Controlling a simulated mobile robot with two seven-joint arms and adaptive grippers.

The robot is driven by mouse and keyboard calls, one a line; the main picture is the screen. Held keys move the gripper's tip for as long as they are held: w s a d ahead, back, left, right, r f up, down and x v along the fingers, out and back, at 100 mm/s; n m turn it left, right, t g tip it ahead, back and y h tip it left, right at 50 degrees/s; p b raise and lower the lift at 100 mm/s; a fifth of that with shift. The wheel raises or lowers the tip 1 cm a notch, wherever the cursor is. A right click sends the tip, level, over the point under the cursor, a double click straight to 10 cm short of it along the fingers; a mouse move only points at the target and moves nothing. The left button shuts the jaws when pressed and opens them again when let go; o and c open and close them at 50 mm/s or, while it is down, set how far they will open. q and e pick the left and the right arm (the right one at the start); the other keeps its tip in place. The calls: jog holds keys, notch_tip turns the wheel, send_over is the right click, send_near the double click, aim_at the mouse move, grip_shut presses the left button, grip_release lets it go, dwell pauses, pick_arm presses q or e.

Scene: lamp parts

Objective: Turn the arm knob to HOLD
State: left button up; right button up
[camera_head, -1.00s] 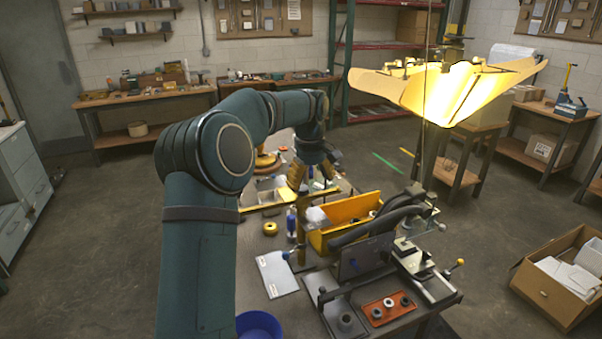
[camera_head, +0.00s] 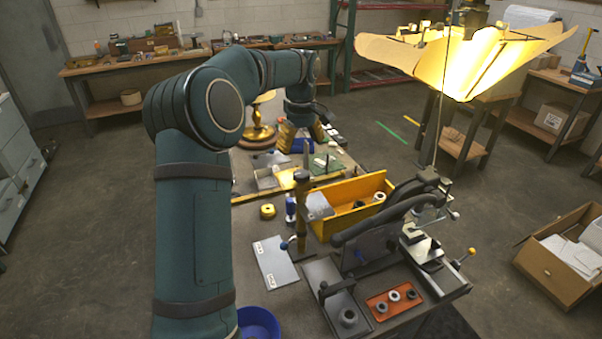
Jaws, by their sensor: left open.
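A brass-coloured post (camera_head: 302,215) with a dark top stands on the bench. A small blue knob (camera_head: 284,245) sits low at its left side, over a grey-white plate (camera_head: 277,263) with two small white labels. The label wording is too small to read, so I cannot tell the knob's setting. My left gripper (camera_head: 302,134) is open beyond the post, its brownish fingers pointing down and apart. It is clear of the post and the knob, with nothing seen between the fingers. My right gripper is not in view.
A yellow bin (camera_head: 350,202) and a dark clamp fixture (camera_head: 375,245) stand right of the post. An orange tray (camera_head: 394,299) and a blue bowl (camera_head: 258,323) lie at the front. A brass lamp (camera_head: 257,133) stands behind. A lit shade (camera_head: 465,60) hangs at upper right.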

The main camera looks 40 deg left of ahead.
aim_at(301, 173)
pick_arm(q)
notch_tip(301, 173, down, 10)
jog(key=shift+r, duration=0.25)
jog(key=c, duration=1.2)
